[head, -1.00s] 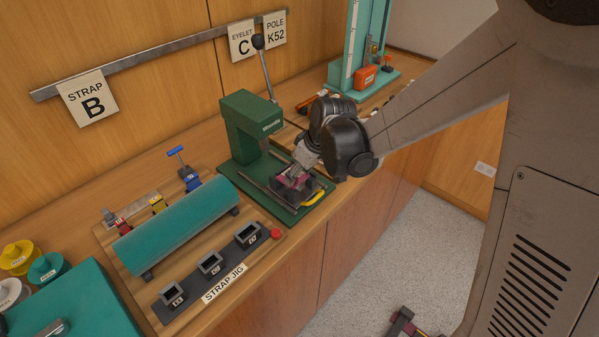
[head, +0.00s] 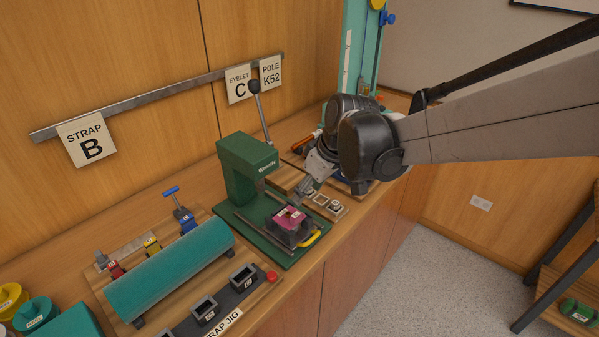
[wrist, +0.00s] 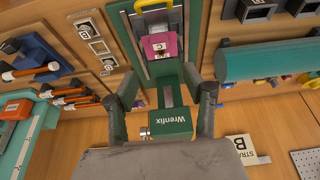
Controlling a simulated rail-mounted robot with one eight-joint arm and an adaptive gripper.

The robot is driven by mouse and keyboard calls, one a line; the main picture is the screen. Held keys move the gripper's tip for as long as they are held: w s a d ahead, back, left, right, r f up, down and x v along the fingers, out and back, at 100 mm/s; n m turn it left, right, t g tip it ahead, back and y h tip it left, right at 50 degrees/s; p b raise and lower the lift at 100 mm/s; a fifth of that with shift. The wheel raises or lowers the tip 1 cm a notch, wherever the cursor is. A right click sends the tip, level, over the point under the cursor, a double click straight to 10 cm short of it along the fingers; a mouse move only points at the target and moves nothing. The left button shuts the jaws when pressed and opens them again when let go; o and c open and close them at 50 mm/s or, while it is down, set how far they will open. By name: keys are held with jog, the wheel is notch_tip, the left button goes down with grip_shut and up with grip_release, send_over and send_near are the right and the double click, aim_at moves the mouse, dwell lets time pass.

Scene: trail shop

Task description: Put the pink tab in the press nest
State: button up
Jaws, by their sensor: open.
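The pink tab (head: 289,217) lies on top of the dark press nest (head: 287,235) on the green press (head: 248,165). The tab also shows in the wrist view (wrist: 160,47), with a pale label on its face. Whether it sits fully down in the nest, I cannot tell. My gripper (head: 302,196) is open and empty, above and to the right of the tab, apart from it. In the wrist view its two fingers (wrist: 167,90) stand wide apart with the press between them.
The press lever (head: 261,112) rises behind the press head. A yellow handle (head: 309,239) sticks out at the nest's front. A teal roll (head: 170,268) and the strap jig's dark blocks (head: 243,276) lie to the left. A small tray of parts (head: 328,205) is right of the press.

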jog(key=s+d+r+m+t+h, duration=0.1)
jog(key=s+d+r+m+t, duration=0.1)
jog(key=s+d+m, duration=0.2)
jog(key=s+d+r+m+t+h, duration=0.2)
jog(key=s+d+m, duration=0.3)
jog(key=s+d, duration=0.5)
jog(key=s+r, duration=0.1)
jog(key=s, duration=0.5)
jog(key=shift+r, duration=0.15)
jog(key=shift+d, duration=0.1)
notch_tip(320, 180, down, 6)
jog(key=b, duration=0.5)
jog(key=shift+r, duration=0.25)
jog(key=shift+r, duration=0.1)
